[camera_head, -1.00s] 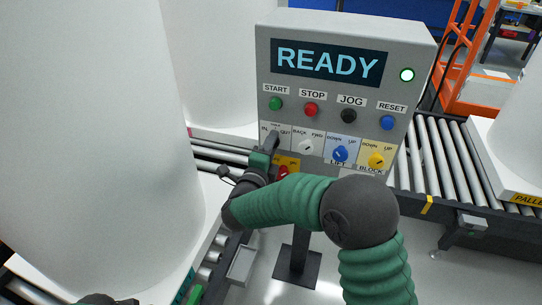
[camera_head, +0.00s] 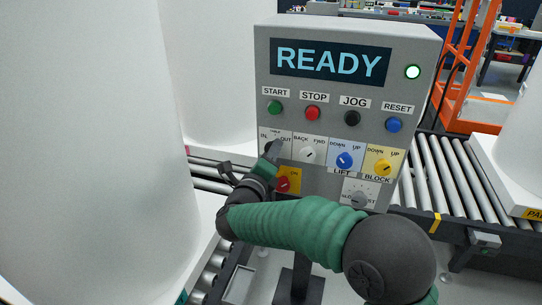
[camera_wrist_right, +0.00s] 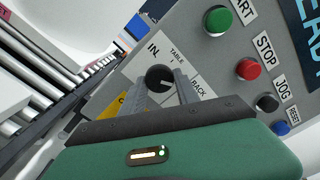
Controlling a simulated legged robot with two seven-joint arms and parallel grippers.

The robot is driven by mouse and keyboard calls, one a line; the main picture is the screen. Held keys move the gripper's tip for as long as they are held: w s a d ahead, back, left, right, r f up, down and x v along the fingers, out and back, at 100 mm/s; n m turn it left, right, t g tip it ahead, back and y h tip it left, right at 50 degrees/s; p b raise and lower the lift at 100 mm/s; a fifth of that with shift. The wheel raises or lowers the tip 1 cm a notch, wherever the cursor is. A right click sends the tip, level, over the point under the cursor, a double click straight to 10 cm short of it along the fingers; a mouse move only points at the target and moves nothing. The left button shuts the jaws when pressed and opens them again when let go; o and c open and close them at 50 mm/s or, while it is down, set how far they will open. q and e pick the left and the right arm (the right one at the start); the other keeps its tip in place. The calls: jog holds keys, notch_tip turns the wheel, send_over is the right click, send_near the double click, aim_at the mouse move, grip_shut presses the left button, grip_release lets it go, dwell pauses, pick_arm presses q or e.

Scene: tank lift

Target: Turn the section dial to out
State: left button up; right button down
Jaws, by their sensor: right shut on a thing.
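The section dial (camera_wrist_right: 158,76) is a round dark knob on the grey control panel (camera_head: 400,65), beside the labels IN and TABLE in the right wrist view. My right gripper (camera_wrist_right: 160,86) has one finger on each side of it and is shut on it. In the head view the gripper (camera_head: 271,148) reaches the dial from below left and covers most of it, between IN and OUT. Which label the dial points at is hard to tell. My left gripper is out of view.
The BACK/FWD dial (camera_head: 307,154) sits just right of the section dial, with blue LIFT (camera_head: 344,160) and yellow BLOCK (camera_head: 383,167) dials beyond. A red switch (camera_head: 283,184) is close below. The screen (camera_head: 330,63) reads READY.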

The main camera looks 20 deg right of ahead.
jog(key=shift+f, duration=0.45)
jog(key=c, duration=0.9)
grip_release()
jog(key=shift+r, duration=0.2)
jog(key=p+v, duration=0.1)
jog(key=v, duration=1.5)
jog(key=shift+s+a, duration=0.3)
jog(key=shift+w, duration=0.1)
